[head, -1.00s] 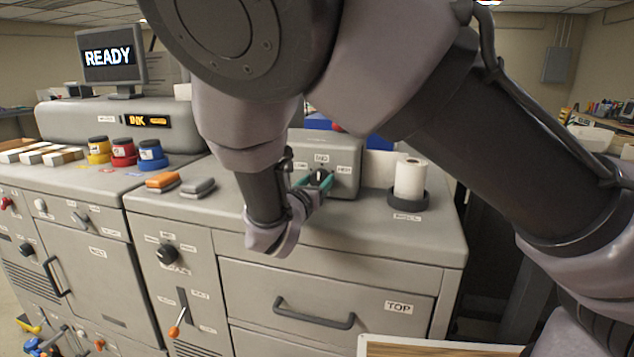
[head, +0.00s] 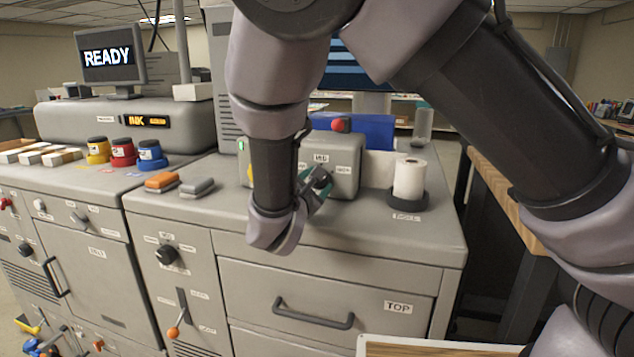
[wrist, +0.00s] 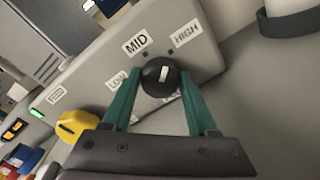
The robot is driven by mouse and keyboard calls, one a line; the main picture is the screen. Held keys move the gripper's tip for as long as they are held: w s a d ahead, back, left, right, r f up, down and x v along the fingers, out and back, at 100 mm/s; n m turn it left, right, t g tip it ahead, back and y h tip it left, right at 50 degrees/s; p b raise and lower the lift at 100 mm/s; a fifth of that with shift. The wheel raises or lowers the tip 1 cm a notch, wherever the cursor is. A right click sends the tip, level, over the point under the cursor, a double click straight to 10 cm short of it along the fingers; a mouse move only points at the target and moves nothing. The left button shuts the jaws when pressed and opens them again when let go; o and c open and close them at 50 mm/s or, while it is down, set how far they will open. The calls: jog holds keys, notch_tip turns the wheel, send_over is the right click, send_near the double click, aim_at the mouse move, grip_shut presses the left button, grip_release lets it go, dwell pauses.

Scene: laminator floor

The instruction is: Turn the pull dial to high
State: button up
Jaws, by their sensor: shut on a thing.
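The pull dial (wrist: 160,77) is a round black knob with a white pointer line on the front of a grey box (head: 347,179). Labels LOW (wrist: 117,80), MID (wrist: 136,43) and HIGH (wrist: 187,33) stand around it. In the wrist view the pointer is directed between MID and HIGH, nearer HIGH. My gripper (wrist: 160,84) is shut on the dial, a teal finger on each side of it. In the head view my gripper (head: 316,182) is tilted at the dial, and my wrist hides the box's left part.
A red button (head: 340,125) tops the box. A yellow knob (wrist: 77,126) is left of the dial in the wrist view. A white roll (head: 409,178) stands in a dark holder at the right. Orange and grey blocks (head: 162,181) lie at the left. The counter front is clear.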

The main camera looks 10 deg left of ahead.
jog(key=shift+m, duration=1.1)
jog(key=o, duration=1.4)
jog(key=shift+c, duration=0.2)
jog(key=s+a, duration=0.1)
jog(key=s, duration=0.9)
jog(key=shift+s+a+r, duration=0.15)
jog(key=shift+s+a, duration=0.2)
